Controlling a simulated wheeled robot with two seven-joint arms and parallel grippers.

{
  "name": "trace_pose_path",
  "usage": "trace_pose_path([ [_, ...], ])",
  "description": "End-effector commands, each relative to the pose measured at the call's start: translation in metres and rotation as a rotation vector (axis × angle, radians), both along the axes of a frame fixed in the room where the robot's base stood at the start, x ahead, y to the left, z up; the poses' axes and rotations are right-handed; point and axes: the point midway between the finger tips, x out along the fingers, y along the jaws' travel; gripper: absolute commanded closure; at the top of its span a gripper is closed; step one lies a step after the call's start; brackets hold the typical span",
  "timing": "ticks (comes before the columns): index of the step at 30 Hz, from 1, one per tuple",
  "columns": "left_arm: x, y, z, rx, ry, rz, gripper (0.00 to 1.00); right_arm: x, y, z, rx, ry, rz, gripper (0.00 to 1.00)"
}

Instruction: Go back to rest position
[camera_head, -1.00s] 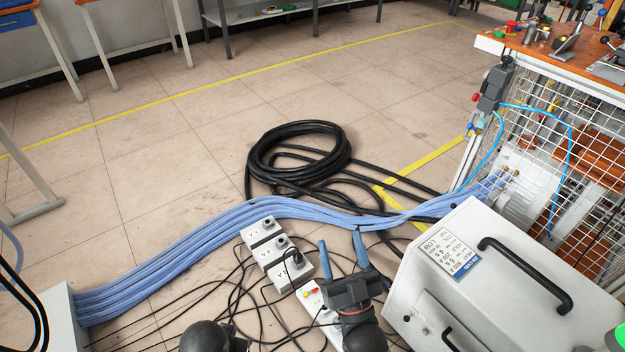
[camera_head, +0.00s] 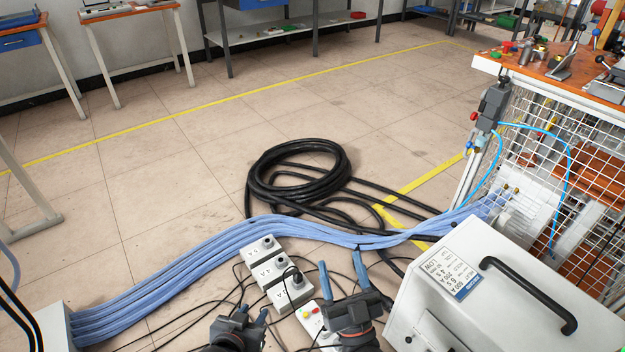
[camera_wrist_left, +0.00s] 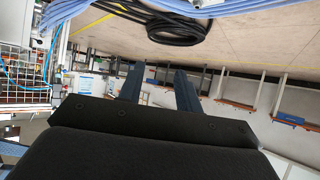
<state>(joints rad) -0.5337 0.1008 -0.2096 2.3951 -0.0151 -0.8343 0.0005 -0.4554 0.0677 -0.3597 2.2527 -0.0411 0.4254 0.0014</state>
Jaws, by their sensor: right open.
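My right gripper (camera_head: 341,263) is at the lower middle of the head view, its two blue fingers apart, with nothing between them. It is beside the white machine box and above the cables on the floor. My left gripper (camera_head: 252,312) is at the bottom edge of the head view, left of the right one, partly cut off. In the left wrist view, the left gripper's blue fingers (camera_wrist_left: 160,83) stand apart with nothing between them.
A white machine box (camera_head: 470,320) with a black handle is close on the right. Grey switch boxes (camera_head: 275,272), blue hoses (camera_head: 190,265) and a coiled black cable (camera_head: 298,172) lie on the floor. A caged bench (camera_head: 545,70) stands at right.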

Motion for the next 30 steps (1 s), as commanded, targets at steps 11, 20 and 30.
trace_pose_path([
  [11, 0.040, -0.053, 0.085, -0.177, -0.568, -0.041, 0.65, 0.000, 0.000, 0.000, 0.000, 0.000, 0.000, 0.42],
  [20, 0.032, -0.073, 0.136, -0.288, -0.888, -0.056, 0.65, 0.000, 0.000, 0.000, 0.000, 0.000, 0.000, 0.42],
  [30, 0.020, -0.081, 0.162, -0.354, -1.068, -0.061, 0.65, 0.000, 0.000, 0.000, 0.000, 0.000, 0.000, 0.42],
])
